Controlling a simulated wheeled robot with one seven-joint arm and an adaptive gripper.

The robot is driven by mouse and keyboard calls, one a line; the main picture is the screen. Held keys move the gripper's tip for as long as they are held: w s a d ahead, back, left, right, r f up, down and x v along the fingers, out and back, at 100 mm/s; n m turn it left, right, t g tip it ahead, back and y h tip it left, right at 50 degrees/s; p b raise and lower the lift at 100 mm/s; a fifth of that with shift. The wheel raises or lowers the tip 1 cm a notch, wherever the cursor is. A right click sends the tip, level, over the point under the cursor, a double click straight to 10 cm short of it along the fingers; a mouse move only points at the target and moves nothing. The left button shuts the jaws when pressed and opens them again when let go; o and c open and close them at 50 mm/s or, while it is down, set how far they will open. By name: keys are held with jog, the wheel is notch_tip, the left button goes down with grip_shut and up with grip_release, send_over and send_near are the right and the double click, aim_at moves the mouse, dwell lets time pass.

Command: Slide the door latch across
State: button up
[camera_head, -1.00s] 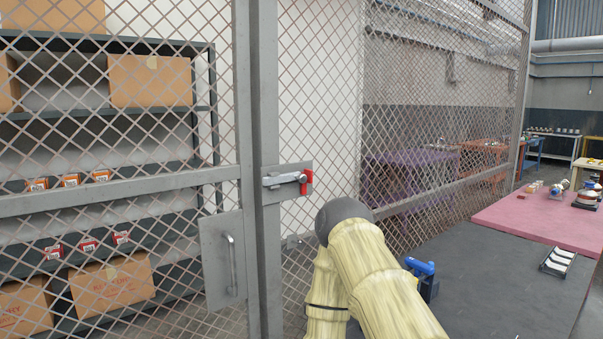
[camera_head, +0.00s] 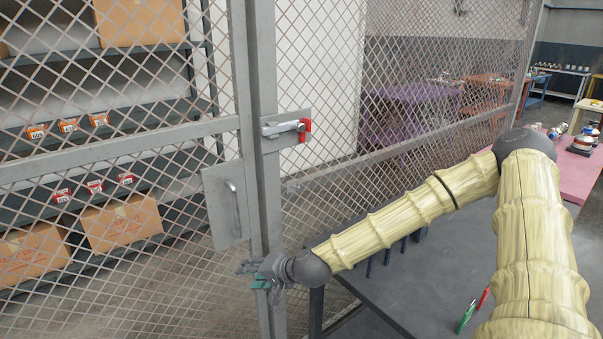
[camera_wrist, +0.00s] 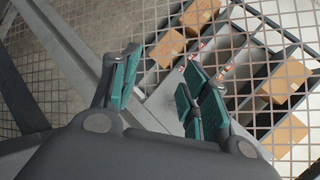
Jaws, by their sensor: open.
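The door latch (camera_head: 284,129) is a grey sliding bolt with a red end piece (camera_head: 304,130), mounted across the mesh door's edge and the post. The mesh door (camera_head: 120,142) has a plate with a pull handle (camera_head: 233,208) below and left of the latch. My gripper (camera_head: 258,277) is low in front of the door post, well below the latch and below the handle plate. In the wrist view its green-padded fingers (camera_wrist: 158,92) are spread apart with nothing between them. The latch cannot be made out in the wrist view.
Shelves with cardboard boxes (camera_head: 121,223) and small red boxes stand behind the mesh. A dark table (camera_head: 400,285) lies under my arm on the right, with red and green pens (camera_head: 467,316). A pink table stands beyond.

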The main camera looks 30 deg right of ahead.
jog(key=w+d+r+m+t+h+p, duration=0.1)
jog(key=w+d+r+m+t+p, duration=0.15)
jog(key=d+r, duration=0.5)
jog(key=w+d+r+m+t+p, duration=0.1)
jog(key=w+d+r, duration=0.25)
jog(key=r, duration=0.75)
jog(key=m+t+h+p, duration=0.3)
jog(key=m+t, duration=0.1)
send_near(303, 128)
jog(key=shift+w+a+f, duration=0.1)
jog(key=shift+w+a, duration=0.05)
jog(key=shift+w, duration=2.55)
jog(key=shift+w+a, duration=0.15)
jog(key=shift+w, duration=2.55)
jog(key=shift+y, duration=0.4)
